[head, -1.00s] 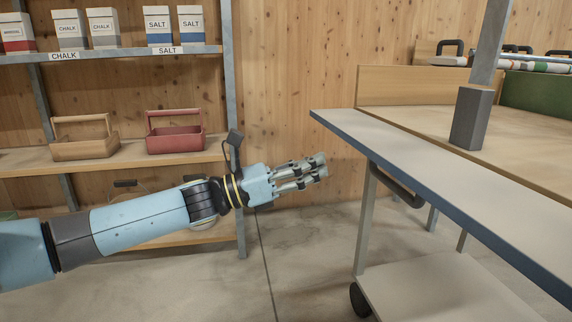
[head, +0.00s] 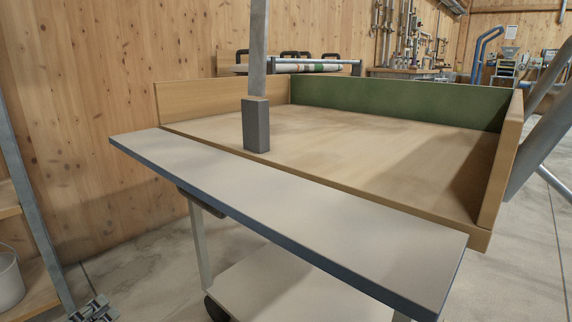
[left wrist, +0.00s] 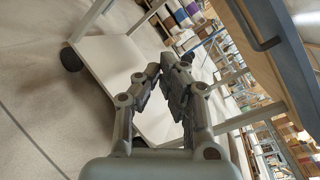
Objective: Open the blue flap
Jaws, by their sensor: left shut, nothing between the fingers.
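A long board with a pale top and a blue edge (head: 290,212) sticks out level along the front of a wooden-walled cart. It is the only flap-like blue part in view. A dark handle (head: 200,203) sits under its left part. In the left wrist view the blue edge (left wrist: 285,60) and the handle (left wrist: 252,30) show at the upper right. My left gripper (head: 97,311) is at the bottom left of the head view, lower than the board and left of it, touching nothing. Its fingers (left wrist: 170,72) are shut and empty. My right gripper is not in view.
A grey post (head: 256,122) rises beside the board. The cart has a green back wall (head: 395,102), a pale lower shelf (head: 290,285) and a wheel (head: 215,309). Shelving with a bucket (head: 8,280) stands at the left. Bare floor lies between shelving and cart.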

